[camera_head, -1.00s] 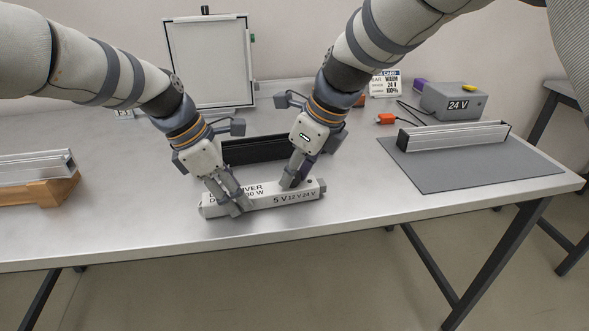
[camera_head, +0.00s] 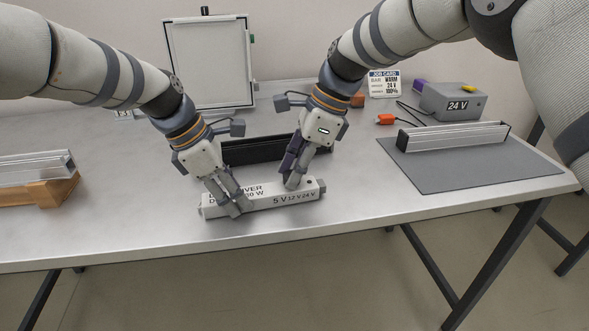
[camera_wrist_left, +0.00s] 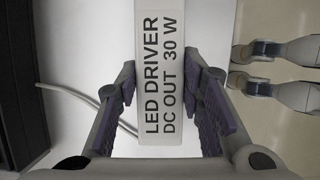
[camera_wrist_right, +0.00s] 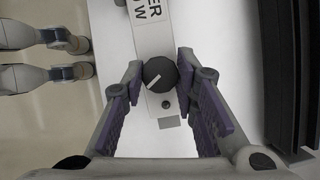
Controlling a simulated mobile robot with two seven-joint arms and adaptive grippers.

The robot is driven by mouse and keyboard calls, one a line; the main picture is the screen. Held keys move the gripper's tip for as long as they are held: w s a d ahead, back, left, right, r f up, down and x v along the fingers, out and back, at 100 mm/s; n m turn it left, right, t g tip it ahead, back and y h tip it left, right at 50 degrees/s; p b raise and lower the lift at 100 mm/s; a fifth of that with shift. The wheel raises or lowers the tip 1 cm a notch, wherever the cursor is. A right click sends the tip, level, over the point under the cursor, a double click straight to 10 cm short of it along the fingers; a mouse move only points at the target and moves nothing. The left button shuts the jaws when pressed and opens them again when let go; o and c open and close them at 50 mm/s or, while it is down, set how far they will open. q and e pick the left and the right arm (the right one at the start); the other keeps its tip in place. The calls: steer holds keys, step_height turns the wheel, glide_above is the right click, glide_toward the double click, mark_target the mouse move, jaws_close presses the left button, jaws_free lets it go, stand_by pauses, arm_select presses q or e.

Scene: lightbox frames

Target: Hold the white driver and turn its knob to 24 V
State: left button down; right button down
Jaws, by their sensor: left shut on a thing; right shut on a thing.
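The white driver (camera_head: 262,200) lies flat near the table's front edge, printed "LED DRIVER DC OUT 30 W", with 5 V, 12 V and 24 V marks on its front side. My left gripper (camera_head: 238,203) is shut across its left part; in the left wrist view the fingers flank the driver body (camera_wrist_left: 168,120). My right gripper (camera_head: 292,182) is over the right part, shut on the dark round knob (camera_wrist_right: 160,74), which has a white pointer line. The fingers hide the knob in the head view. The pointer slants in the right wrist view; its exact setting cannot be told.
A black channel (camera_head: 262,149) lies just behind the driver. A job card (camera_head: 384,84) reading 24 V and a grey box (camera_head: 453,102) labelled 24 V stand at the back. An aluminium bar (camera_head: 455,137) lies on a grey mat (camera_head: 470,177) to the right.

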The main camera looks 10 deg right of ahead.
steer(key=shift+n+g, duration=0.4)
steer(key=shift+n, duration=0.6)
steer(key=c, duration=1.3)
jaws_free()
steer(key=v, duration=1.2)
